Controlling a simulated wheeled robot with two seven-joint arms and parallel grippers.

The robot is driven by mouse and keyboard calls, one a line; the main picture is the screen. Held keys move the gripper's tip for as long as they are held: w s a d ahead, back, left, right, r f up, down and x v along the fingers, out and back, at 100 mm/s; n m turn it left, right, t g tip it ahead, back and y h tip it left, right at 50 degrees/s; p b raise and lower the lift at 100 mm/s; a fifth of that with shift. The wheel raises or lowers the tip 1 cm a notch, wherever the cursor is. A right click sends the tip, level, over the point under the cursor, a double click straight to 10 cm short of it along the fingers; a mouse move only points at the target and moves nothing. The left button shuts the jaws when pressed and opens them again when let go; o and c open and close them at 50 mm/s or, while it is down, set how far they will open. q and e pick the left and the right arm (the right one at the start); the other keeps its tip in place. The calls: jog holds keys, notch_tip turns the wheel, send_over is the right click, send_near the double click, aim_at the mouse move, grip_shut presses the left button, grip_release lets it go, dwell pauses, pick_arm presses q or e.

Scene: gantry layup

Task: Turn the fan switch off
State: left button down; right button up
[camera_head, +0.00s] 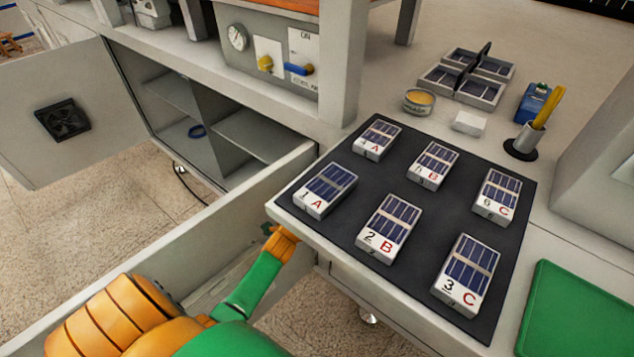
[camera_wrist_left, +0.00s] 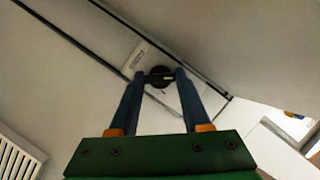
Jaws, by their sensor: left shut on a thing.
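The control panel (camera_head: 232,72) under the back shelf carries a yellow knob (camera_head: 265,63) and a blue-handled switch (camera_head: 299,69) below the word ON. Which of them is the fan switch I cannot read. A dark fan (camera_head: 62,118) is on the open door at the left. My left arm reaches to the table's front edge, where its gripper is hidden in the head view. My right gripper is not in view.
A black mat (camera_head: 340,222) holds several numbered solar-panel blocks. An open drawer (camera_head: 240,205) and an open cabinet (camera_head: 185,100) lie left of the table.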

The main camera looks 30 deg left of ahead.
pick_arm(q)
jog(key=shift+n+p, duration=0.4)
jog(key=shift+p, duration=0.05)
dwell(0.3)
jog(key=c, duration=0.6)
grip_release()
jog(key=shift+c, duration=0.2)
jog(key=p+v, duration=0.1)
jog(key=v, duration=0.6)
jog(key=shift+p, duration=0.3)
